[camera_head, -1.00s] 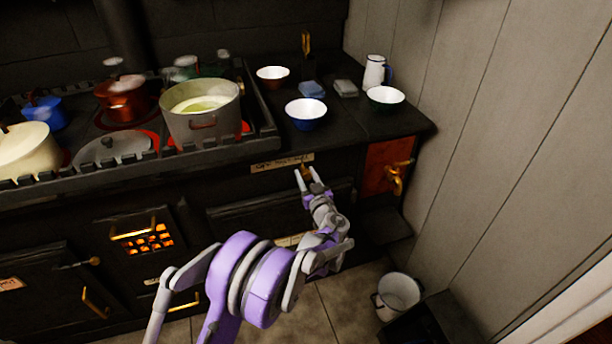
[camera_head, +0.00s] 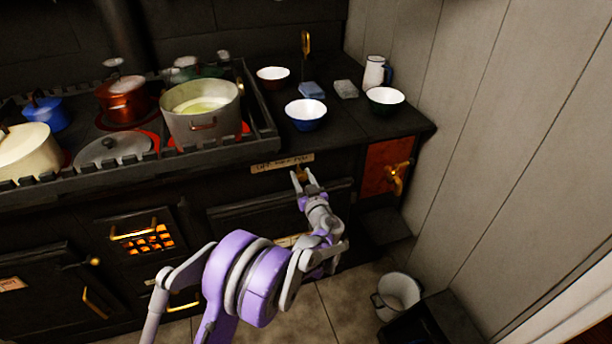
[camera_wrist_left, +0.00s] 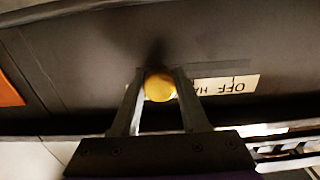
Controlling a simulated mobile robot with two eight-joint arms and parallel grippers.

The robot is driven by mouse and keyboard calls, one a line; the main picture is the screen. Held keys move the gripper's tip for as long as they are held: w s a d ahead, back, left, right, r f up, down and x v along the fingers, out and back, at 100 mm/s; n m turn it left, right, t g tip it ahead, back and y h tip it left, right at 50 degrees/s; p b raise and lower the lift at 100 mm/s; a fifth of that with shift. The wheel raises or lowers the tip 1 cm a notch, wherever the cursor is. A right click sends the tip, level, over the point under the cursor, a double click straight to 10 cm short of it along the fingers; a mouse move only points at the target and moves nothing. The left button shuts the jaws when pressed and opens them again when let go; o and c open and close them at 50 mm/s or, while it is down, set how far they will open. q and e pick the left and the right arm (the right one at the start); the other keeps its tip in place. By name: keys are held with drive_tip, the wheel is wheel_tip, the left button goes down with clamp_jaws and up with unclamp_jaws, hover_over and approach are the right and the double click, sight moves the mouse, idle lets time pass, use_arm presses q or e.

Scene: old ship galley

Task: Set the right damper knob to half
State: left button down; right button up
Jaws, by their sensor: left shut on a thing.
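The right damper knob (camera_wrist_left: 160,87) is a small brass knob on the dark front of the stove. My right gripper is not in view.
A raised rail (camera_head: 150,170) fences the hob with its pots. A blue bowl (camera_head: 306,114) and other bowls stand on the stove top above the knob. A brass tap (camera_head: 397,178) is to the right, near the plank wall (camera_head: 500,130). A white bucket (camera_head: 398,293) stands on the floor.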

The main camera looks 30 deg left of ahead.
sight(284, 171)
use_arm(q)
drive_tip(key=s+a, duration=0.3)
drive_tip(key=shift+s+p, duration=0.3)
drive_tip(key=shift+s, duration=0.05)
drive_tip(key=shift+c, duration=2.2)
unclamp_jaws()
drive_tip(key=v, duration=1.1)
drive_tip(key=shift+p, duration=0.4)
drive_tip(key=shift+w, duration=0.1)
